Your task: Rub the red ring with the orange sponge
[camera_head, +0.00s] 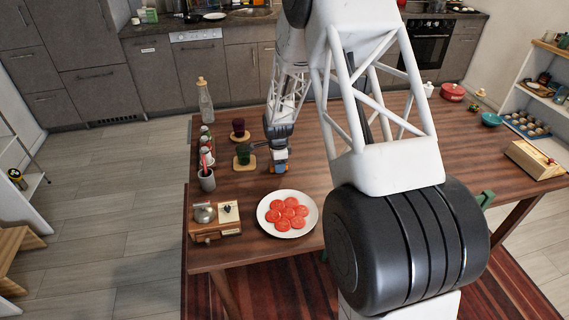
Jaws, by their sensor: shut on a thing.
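My gripper (279,152) is small in the head view, pointing down over the wooden table (210,250), just right of a dark green cup (243,154). The grip itself is too small to see in detail. I cannot make out a red ring for certain. A white plate (262,219) holds several round red slices (287,214) in front of the gripper. My arm hides part of the table to the right.
A dark red cup (238,128), a glass bottle (205,103), several small bottles (206,140) and a grey holder (207,180) stand near the table's left edge. A wooden box with metal parts (215,220) sits front left. A red pot (452,92) stands far right.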

